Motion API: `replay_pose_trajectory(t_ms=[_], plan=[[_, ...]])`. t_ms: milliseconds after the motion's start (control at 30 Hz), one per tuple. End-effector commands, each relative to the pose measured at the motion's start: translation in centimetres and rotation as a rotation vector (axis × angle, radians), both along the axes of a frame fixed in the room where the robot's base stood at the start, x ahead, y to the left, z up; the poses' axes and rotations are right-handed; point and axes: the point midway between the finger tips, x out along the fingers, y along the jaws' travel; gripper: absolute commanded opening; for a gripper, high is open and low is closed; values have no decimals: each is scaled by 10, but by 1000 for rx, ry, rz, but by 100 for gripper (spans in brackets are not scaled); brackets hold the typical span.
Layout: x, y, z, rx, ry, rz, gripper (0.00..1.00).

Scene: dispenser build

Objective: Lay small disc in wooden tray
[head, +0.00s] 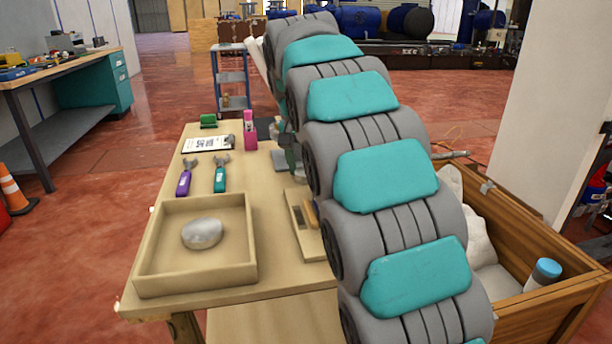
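A square, shallow wooden tray (252,238) stands at the near left of the wooden table. A smooth, silver-grey rounded piece (202,233) lies inside it, apart from the walls. I cannot tell whether this piece is the small disc; no other clear disc shows. My arm runs from the bottom right up through the middle of the head view and bends down at the far side. My gripper is mostly hidden behind my arm, near the table's far right part. Its fingers and anything between them cannot be made out.
A wooden crate (540,240) stands at the right.

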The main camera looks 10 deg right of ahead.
Motion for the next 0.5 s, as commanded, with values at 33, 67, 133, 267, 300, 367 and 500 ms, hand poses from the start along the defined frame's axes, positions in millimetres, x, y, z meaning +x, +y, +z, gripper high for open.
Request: replay_pose_trajectory(t_ms=[33, 67, 133, 267, 300, 367, 500], plan=[[0, 0, 0, 0, 0, 0, 44], [0, 0, 0, 0, 0, 0, 40], [0, 0, 0, 0, 0, 0, 32], [0, 0, 0, 0, 0, 0, 18], [0, 0, 0, 0, 0, 0, 13], [0, 0, 0, 0, 0, 0, 7], [0, 0, 0, 1, 1, 0, 0]])
